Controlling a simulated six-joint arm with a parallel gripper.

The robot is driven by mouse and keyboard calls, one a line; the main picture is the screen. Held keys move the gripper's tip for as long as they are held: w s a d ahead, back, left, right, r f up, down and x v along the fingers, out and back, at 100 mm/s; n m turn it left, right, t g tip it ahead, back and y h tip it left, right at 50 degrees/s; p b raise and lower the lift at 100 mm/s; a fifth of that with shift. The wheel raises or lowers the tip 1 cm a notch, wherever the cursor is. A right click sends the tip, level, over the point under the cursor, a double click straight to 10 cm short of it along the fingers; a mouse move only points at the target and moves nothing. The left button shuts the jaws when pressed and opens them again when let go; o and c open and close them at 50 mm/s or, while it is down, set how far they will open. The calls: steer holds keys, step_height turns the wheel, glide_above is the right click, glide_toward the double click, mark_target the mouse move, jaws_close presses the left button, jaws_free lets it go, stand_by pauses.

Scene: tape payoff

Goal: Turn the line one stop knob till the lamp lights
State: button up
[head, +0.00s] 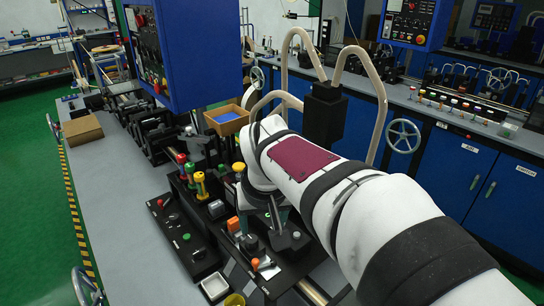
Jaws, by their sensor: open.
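My gripper (277,218) points down from the white wrist over the black fixtures at the front of the bench. It is open, but the wrist and arm hide much of it, and its gap to the parts below cannot be judged. I cannot tell which control is the line one stop knob, as the labels are too small to read. A low black control box (180,234) left of the gripper carries small knobs or lamps, one of them green (186,237).
Red-, yellow- and green-topped posts (200,182) stand close left of the wrist. A cardboard box (82,130) lies on the grey bench (115,205), whose left part is mostly clear. Beige hoses (375,90) arch behind the wrist.

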mark_target(252, 240)
steer(key=shift+n, duration=0.3)
steer(key=x, duration=0.5)
steer(key=w+a+x, duration=0.1)
steer(key=x, duration=0.5)
steer(key=w+a+r+x, duration=0.1)
steer(key=x, duration=0.4)
steer(key=shift+w+a+f, duration=0.1)
steer(key=shift+w+a, duration=0.1)
steer(key=shift+w, duration=0.1)
jaws_close()
